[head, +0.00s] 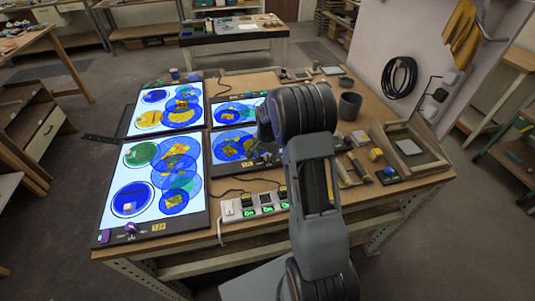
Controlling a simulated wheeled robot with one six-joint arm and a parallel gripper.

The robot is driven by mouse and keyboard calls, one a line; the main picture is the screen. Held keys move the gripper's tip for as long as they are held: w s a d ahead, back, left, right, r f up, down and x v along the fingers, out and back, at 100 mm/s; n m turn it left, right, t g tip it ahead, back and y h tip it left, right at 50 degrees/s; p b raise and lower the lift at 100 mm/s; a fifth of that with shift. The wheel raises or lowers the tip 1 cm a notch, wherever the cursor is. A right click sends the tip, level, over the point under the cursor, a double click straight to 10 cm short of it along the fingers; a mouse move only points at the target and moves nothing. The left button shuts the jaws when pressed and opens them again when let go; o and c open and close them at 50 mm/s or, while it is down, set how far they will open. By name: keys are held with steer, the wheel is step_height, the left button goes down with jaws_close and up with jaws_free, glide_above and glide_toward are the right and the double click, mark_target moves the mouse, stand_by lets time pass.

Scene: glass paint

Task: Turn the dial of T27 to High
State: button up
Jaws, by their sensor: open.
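Several lit light panels with round coloured glass pieces lie on the wooden table. The front left panel (113,208) has a dark front edge with a small purple dial (130,228) and a yellow tag (158,228). The tag's letters are too small to read surely, so I cannot tell which panel is T27. The dial's setting is not legible. My gripper (258,156) is small and dark, partly hidden by my arm. It is open over the front right panel (222,132), well to the right of the purple dial and apart from it.
A white power strip (237,213) with black plugs and green lights lies right of the front left panel. A wooden tray (432,160), a dark cup (349,105) and small tools crowd the table's right side. Another table (232,36) stands behind.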

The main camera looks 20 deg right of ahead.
steer(key=shift+f, duration=0.1)
steer(key=shift+c, duration=0.3)
steer(key=c, duration=0.9)
steer(key=n+b, duration=0.1)
steer(key=n, duration=0.2)
steer(key=n+b, duration=0.1)
steer(key=n, duration=0.2)
steer(key=shift+n, duration=0.3)
steer(key=n+b, duration=0.1)
steer(key=n, duration=0.3)
steer(key=shift+n+b, duration=0.45)
steer(key=shift+n, duration=1.15)
